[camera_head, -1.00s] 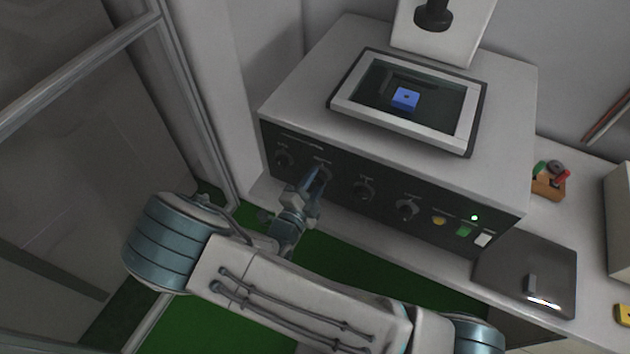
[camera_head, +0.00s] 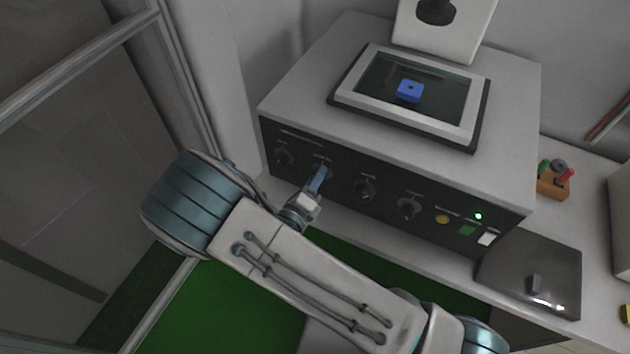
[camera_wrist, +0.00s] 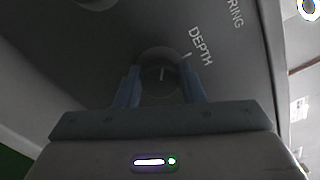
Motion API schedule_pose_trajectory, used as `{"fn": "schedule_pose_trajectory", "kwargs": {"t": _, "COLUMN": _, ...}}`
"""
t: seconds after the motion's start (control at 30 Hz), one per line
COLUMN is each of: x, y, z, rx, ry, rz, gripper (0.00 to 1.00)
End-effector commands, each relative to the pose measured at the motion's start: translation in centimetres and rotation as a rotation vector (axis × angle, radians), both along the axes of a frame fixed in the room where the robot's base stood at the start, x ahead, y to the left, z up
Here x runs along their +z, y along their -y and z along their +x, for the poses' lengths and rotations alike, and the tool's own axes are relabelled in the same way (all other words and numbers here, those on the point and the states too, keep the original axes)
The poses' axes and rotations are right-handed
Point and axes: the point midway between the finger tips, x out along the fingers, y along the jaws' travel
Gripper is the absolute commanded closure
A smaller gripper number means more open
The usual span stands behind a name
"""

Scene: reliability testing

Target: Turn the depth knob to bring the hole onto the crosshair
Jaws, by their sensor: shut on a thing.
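The depth knob (camera_wrist: 160,72) is a dark round knob with a pale pointer line, under the printed word DEPTH in the wrist view. My gripper (camera_wrist: 160,88) has one blue finger on each side of it and is shut on it. In the head view my gripper (camera_head: 318,180) is at the second knob from the left on the machine's dark front panel, and its fingers partly hide that knob. A blue block with a dark hole (camera_head: 410,90) shows inside the framed window (camera_head: 358,103) on top of the machine. I cannot make out a crosshair.
Other dark knobs (camera_head: 365,189) (camera_head: 408,208) flank the gripped one.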

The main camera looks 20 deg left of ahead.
Motion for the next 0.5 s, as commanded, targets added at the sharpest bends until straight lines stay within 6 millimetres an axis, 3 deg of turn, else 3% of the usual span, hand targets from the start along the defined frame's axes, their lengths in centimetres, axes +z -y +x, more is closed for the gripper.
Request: {"fn": "schedule_pose_trajectory", "kwargs": {"t": 0.5, "x": -0.34, "y": 0.17, "z": -0.04, "rx": -0.001, "ry": 0.071, "rz": 0.486, "gripper": 0.87}}
